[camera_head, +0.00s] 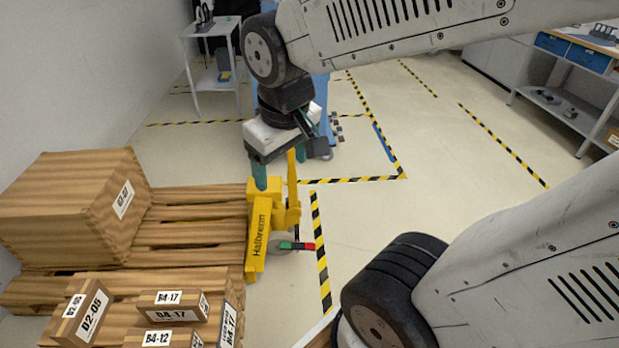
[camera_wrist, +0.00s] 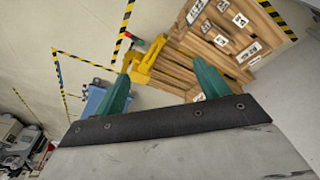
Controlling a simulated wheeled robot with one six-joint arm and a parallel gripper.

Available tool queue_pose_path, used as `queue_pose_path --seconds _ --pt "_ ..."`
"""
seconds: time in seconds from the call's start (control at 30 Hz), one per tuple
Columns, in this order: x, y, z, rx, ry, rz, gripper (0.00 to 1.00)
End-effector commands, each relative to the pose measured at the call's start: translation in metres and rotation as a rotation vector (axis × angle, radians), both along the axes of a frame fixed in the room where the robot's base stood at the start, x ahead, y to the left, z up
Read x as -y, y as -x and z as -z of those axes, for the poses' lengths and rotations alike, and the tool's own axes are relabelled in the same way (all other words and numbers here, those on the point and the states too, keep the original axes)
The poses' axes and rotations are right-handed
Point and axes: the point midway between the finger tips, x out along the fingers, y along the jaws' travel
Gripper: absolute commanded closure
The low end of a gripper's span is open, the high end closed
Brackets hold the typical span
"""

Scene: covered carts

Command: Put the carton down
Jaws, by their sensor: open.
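Several small brown cartons lie on the wooden pallet (camera_head: 190,232) at the lower left of the head view. They include one labelled D2-05 (camera_head: 82,312), one labelled B4-17 (camera_head: 172,306) and one labelled B4-12 (camera_head: 160,338). I cannot tell which carton the task means. My gripper (camera_head: 281,168) is open, with green fingers apart and nothing between them. It hangs above the yellow pallet jack, beyond the cartons. In the wrist view my gripper (camera_wrist: 163,88) is also empty, and the pallet (camera_wrist: 172,72) with its labelled cartons shows beyond the fingers.
A large wooden box (camera_head: 75,205) stands on the pallet's left. The yellow pallet jack (camera_head: 262,225) is at the pallet's right end. A white shelf cart (camera_head: 215,70) stands at the back left, a workbench (camera_head: 575,85) at the right. Striped floor in the middle is clear.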

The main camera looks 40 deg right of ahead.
Motion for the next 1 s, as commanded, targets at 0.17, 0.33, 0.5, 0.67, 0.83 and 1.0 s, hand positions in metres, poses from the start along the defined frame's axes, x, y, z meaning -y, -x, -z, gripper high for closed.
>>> queue_pose_path --seconds 0.17,0.33,0.5,0.67,0.83,1.0 --pt "-0.009 0.060 -0.018 -0.064 -0.058 0.049 0.26" --pt "-0.014 0.082 -0.022 -0.098 -0.081 0.063 0.26" --pt "-0.015 0.084 -0.022 -0.103 -0.083 0.064 0.26" --pt "-0.014 0.084 -0.022 -0.102 -0.083 0.064 0.26" --pt "-0.014 0.084 -0.022 -0.102 -0.083 0.064 0.26" --pt "-0.014 0.084 -0.022 -0.102 -0.083 0.064 0.26"
